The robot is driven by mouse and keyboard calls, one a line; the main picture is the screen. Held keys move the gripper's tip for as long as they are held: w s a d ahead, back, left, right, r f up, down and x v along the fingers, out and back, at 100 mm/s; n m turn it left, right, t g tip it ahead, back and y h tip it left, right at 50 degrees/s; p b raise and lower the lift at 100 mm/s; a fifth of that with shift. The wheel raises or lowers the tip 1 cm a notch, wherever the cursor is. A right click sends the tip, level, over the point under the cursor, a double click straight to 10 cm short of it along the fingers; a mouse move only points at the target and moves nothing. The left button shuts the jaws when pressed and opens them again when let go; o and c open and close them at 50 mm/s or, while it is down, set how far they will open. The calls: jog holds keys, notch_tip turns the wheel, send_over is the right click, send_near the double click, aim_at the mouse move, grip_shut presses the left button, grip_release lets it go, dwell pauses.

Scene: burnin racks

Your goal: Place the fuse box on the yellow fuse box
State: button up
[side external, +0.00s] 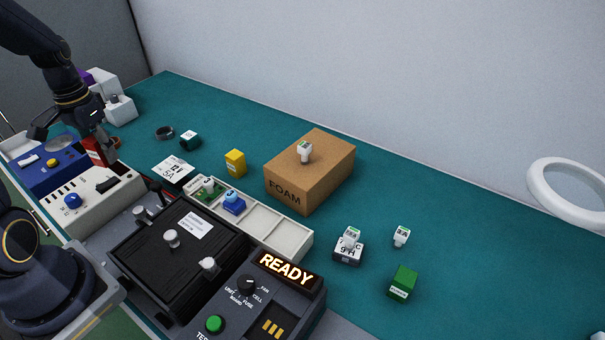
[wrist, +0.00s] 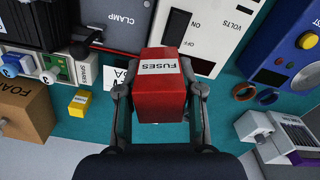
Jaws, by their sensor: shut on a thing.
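A red box labelled FUSES (wrist: 162,98) is held between the two fingers of my gripper (wrist: 160,90) in the wrist view. In the side view, my gripper (side external: 95,138) is at the left, with the red box (side external: 93,152) partly hidden by the fingers, near the white and blue instruments. The yellow fuse box (side external: 235,163) stands upright on the green mat, left of the foam box and well to the right of my gripper. It also shows in the wrist view (wrist: 79,104), at the left, apart from the red box. Its top looks bare.
A cardboard FOAM box (side external: 309,172) with a small white part on top stands right of the yellow box. A divided white tray (side external: 268,225) lies in front. A white instrument (side external: 98,198) and a blue one (side external: 45,168) stand near my gripper. The mat's right side has free room.

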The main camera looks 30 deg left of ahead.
jog(key=w+d+r+m, duration=0.25)
jog(key=w+d, duration=0.25)
jog(key=d, duration=0.3)
jog(key=w+d+r+m, duration=0.1)
jog(key=w+d+r, duration=0.2)
jog(key=w+d, duration=0.35)
send_over(235, 154)
jog(key=f, duration=0.8)
jog(key=shift+s+f, duration=0.2)
jog(key=shift+s, duration=0.2)
jog(key=shift+w+f, duration=0.35)
jog(key=shift+f, duration=0.05)
jog(key=shift+w+f, duration=0.15)
jog(key=shift+f, duration=1.55)
jog(key=shift+f, duration=0.1)
jog(key=o, duration=1.2)
jog(key=shift+c, duration=0.2)
